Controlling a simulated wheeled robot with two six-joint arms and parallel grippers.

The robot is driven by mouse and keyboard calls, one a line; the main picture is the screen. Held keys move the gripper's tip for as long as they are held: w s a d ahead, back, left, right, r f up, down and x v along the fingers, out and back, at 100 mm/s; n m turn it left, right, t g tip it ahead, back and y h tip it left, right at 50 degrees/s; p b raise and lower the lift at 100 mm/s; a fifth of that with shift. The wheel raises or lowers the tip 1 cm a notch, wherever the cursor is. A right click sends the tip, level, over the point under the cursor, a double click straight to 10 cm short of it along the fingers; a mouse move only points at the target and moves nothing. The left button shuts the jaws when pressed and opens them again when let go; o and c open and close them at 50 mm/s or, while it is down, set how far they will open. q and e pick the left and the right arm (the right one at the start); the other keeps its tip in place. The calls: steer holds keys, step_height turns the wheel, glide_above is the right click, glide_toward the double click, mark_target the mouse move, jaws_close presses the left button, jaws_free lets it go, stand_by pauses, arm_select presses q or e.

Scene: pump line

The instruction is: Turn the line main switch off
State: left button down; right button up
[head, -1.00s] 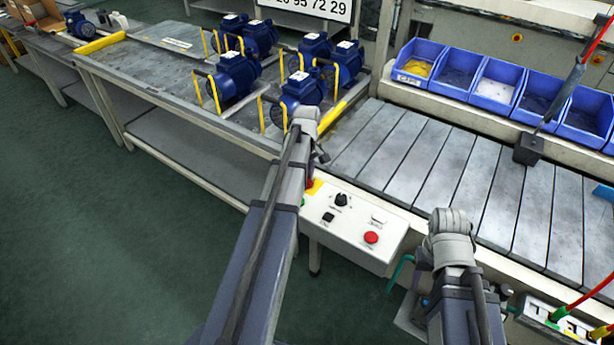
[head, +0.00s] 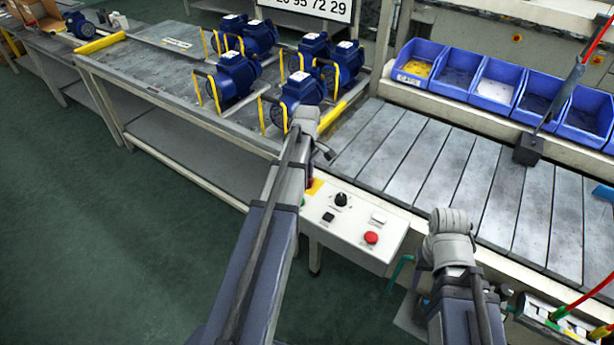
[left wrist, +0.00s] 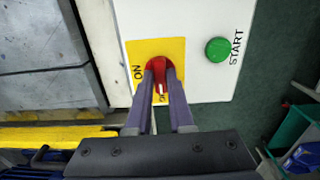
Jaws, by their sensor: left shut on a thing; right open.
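The line main switch, a red knob (left wrist: 158,66) on a yellow plate (left wrist: 176,48), shows in the left wrist view. My left gripper (left wrist: 161,76) is shut on the knob, one finger on each side. A white mark on the knob lies toward the lower label, which is partly hidden; the "ON" label is to the left. In the head view my left arm hides most of the switch; a bit of the yellow plate (head: 315,187) shows. My right gripper (head: 452,250) is by the conveyor's front edge, away from the switch. It is open, its fingers largely hidden by its arm.
The white control box (head: 345,235) has a black knob (head: 341,199), a red button (head: 371,237) and, in the left wrist view, a green START button (left wrist: 218,50). Blue pumps (head: 302,90) stand on the table behind. The slatted conveyor (head: 430,160) is bare nearby.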

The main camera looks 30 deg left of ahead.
arm_select(q)
steer(key=c, duration=0.8)
jaws_free()
steer(key=shift+r, duration=0.1)
step_height(320, 180, up, 8)
steer(key=p, duration=0.8)
steer(key=shift+f, duration=0.2)
